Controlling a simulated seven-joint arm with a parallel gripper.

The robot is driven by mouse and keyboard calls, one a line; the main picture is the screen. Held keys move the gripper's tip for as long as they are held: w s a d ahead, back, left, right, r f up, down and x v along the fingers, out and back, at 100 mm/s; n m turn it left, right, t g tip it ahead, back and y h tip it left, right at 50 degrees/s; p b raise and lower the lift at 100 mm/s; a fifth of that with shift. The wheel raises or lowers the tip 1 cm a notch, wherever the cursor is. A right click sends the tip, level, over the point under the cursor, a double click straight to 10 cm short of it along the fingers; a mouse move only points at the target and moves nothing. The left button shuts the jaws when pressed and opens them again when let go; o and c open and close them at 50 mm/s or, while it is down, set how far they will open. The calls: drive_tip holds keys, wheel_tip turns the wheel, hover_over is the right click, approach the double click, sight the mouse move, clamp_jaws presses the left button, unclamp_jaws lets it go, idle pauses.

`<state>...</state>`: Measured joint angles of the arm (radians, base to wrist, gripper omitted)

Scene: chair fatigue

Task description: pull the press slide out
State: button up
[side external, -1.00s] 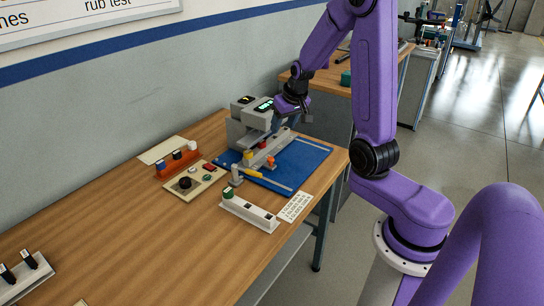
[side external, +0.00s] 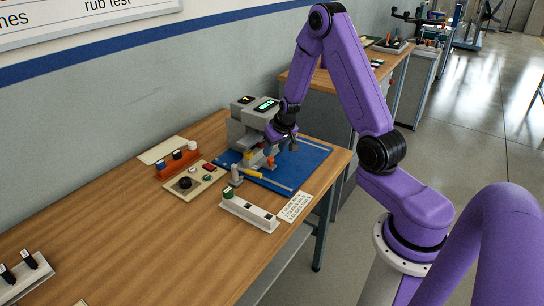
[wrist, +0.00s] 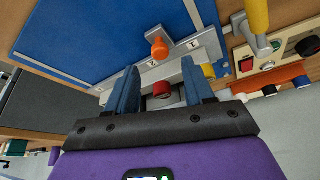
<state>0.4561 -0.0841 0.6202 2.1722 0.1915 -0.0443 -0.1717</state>
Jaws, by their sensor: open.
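The grey press (side external: 247,122) with a small lit display stands at the back of the blue mat. A grey slide-like bar (wrist: 182,54) lies at its foot, carrying an orange knob (wrist: 158,47); the knob also shows in the side view (side external: 271,161). My gripper (wrist: 161,82) is open, low in front of the press. A red-topped knob (wrist: 163,89) shows between its two blue fingers, with gaps on both sides. Whether the fingers reach down around it I cannot tell. My gripper (side external: 283,146) hides part of the bar in the side view.
The blue mat (side external: 302,160) is clear to the right. A control panel (side external: 196,183), an orange rack (side external: 177,164) and a white rail block (side external: 248,212) are nearby.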

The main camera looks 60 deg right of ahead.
sight(271, 158)
drive_tip(key=shift+x, duration=2.45)
drive_tip(key=shift+c, duration=0.3)
clamp_jaws()
